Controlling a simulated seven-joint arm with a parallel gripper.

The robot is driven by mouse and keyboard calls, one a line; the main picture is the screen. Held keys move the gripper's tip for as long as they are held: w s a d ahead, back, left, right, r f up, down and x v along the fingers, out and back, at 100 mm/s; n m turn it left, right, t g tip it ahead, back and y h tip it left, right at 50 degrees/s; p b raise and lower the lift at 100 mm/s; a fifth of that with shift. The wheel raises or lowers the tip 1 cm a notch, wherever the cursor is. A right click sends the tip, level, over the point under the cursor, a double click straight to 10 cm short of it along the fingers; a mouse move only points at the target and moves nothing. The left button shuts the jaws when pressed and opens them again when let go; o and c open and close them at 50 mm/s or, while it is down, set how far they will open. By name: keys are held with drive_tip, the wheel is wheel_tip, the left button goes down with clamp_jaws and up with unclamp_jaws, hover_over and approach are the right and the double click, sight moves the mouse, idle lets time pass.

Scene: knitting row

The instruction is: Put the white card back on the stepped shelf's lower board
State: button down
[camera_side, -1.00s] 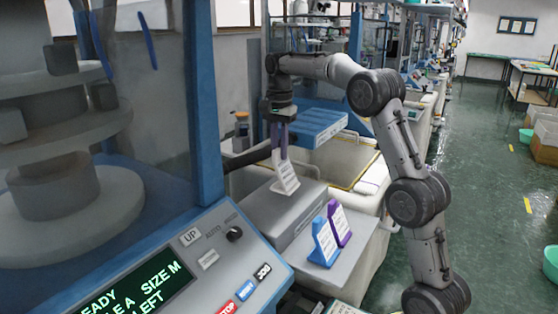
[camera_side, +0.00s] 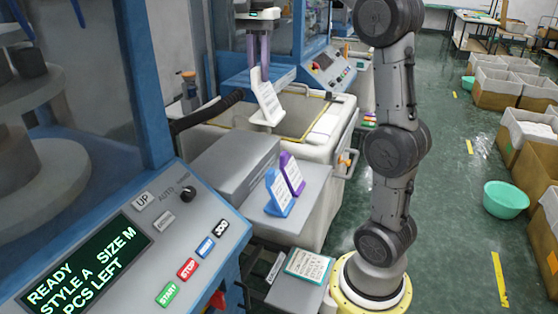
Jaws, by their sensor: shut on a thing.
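The white card (camera_side: 267,101), a printed upright card on a foot, hangs from my gripper (camera_side: 257,70). The gripper's two purple-grey fingers are shut on its upper part. In the picture the card is above and behind the stepped shelf's grey upper board (camera_side: 232,160), apart from it, over the cream bin. The shelf's lower board (camera_side: 315,195) is in front and to the right of the upper board. A blue card (camera_side: 279,193) and a purple card (camera_side: 292,172) stand on it, close together.
The control panel (camera_side: 150,245) stands at the front left. A cream bin (camera_side: 320,130) is behind the shelf. A small table with a printed sheet (camera_side: 307,265) is in front. The lower board has bare room right of the cards.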

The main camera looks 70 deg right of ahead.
drive_tip(key=shift+d+r, duration=0.25)
drive_tip(key=shift+r, duration=0.3)
drive_tip(key=shift+d+r, duration=0.25)
drive_tip(key=shift+r, duration=0.25)
drive_tip(key=s+d, duration=0.5)
drive_tip(key=d, duration=0.8)
wheel_tip(320, 180, down, 24)
drive_tip(key=shift+a+f+m, duration=0.2)
drive_tip(key=shift+m, duration=0.1)
drive_tip(key=shift+f, duration=0.15)
drive_tip(key=c, duration=0.8)
unclamp_jaws()
